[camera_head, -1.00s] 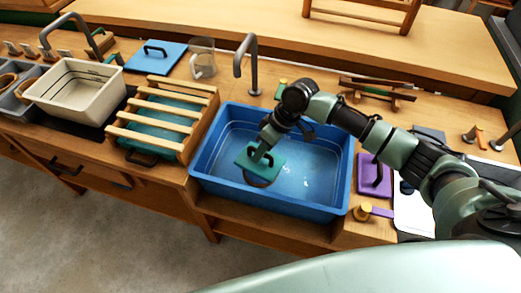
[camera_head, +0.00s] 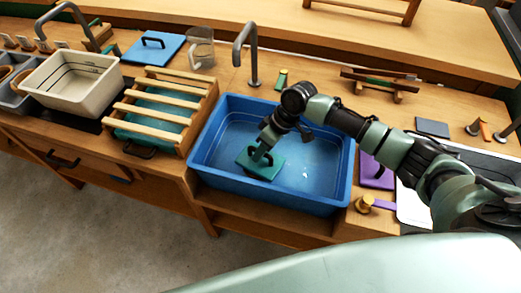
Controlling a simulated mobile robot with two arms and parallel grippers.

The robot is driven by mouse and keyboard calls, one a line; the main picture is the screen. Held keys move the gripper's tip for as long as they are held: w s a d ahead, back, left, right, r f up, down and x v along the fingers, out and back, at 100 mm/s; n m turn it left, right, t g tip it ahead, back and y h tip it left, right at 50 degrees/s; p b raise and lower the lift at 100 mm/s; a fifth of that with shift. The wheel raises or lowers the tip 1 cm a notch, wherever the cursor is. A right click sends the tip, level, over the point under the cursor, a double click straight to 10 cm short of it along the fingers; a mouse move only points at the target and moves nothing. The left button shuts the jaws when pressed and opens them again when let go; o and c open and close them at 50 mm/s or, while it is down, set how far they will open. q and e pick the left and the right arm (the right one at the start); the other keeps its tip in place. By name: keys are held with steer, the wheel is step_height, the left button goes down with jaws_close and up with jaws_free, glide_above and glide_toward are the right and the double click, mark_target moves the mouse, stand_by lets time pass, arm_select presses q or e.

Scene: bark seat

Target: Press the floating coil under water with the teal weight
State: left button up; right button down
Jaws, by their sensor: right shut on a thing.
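The teal weight (camera_head: 272,171), a flat square plate with a dark handle, is inside the blue tub (camera_head: 270,197) of water, left of its middle. My right gripper (camera_head: 262,155) is shut on the weight's handle from above. The weight is low, at or near the water. The coil does not show now; the weight seems to hide it. My left gripper is out of view.
A slatted wooden rack (camera_head: 160,112) stands left of the tub, with a cream basin (camera_head: 70,85) beyond. A grey faucet (camera_head: 247,55) rises behind the tub. A purple plate (camera_head: 376,172) and a brass-coloured knob (camera_head: 365,203) lie to its right.

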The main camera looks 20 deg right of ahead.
steer(key=shift+f+b, duration=0.75)
steer(key=shift+f, duration=0.85)
steer(key=c, duration=1.3)
jaws_free()
steer(key=shift+c, duration=0.2)
steer(key=o, duration=0.5)
steer(key=shift+s+f, duration=0.1)
steer(key=shift+d, duration=0.1)
